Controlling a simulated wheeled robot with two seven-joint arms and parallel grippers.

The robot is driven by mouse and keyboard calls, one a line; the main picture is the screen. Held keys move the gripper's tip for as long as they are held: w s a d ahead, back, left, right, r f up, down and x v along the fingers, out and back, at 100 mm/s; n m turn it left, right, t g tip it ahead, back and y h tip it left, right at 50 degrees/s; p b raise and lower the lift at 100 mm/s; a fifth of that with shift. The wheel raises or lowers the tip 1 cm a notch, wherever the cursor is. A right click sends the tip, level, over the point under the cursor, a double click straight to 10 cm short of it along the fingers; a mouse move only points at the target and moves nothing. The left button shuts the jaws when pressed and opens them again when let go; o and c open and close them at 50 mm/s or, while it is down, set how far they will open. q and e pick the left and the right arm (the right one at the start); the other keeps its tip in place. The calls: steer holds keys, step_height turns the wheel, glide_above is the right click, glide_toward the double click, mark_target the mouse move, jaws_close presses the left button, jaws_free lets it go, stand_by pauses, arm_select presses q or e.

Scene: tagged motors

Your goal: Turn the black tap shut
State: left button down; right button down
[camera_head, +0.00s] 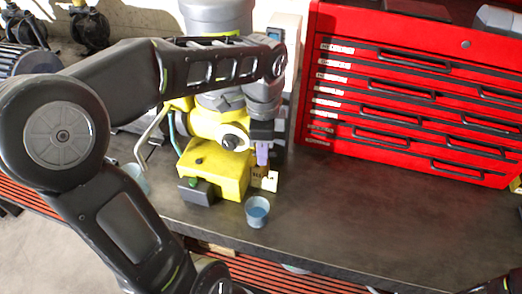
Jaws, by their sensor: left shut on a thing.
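A yellow machine (214,174) stands on the dark bench, left of the red tool chest. A black knob (231,142) sits on a pale round plate on its front; it may be the black tap, but I cannot tell for sure. My left gripper (263,142) points down at the right side of the machine, just right of the knob. It is shut on a small purple piece (262,156) that shows below its fingertips; what it belongs to is unclear. A pale tag (265,181) with dark lettering is just below. My right gripper is not in view.
A small blue cup (257,211) stands near the bench's front edge. Another cup (136,178) is partly behind my left arm. The red tool chest (415,95) fills the back right. The dark bench top (370,210) is clear at right.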

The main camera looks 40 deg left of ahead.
arm_select(q)
steer(key=shift+s+d+f+m, duration=0.1)
steer(key=shift+d+m, duration=0.05)
steer(key=shift+m, duration=0.5)
steer(key=shift+s+d+f+m, duration=0.1)
steer(key=shift+m, duration=0.55)
steer(key=c, duration=1.4)
jaws_free()
steer(key=shift+d+r, duration=0.15)
steer(key=shift+r, duration=0.05)
steer(key=shift+c, duration=0.2)
steer(key=shift+w, duration=0.1)
steer(key=shift+r, duration=0.45)
step_height(320, 180, up, 7)
steer(key=shift+s, duration=0.25)
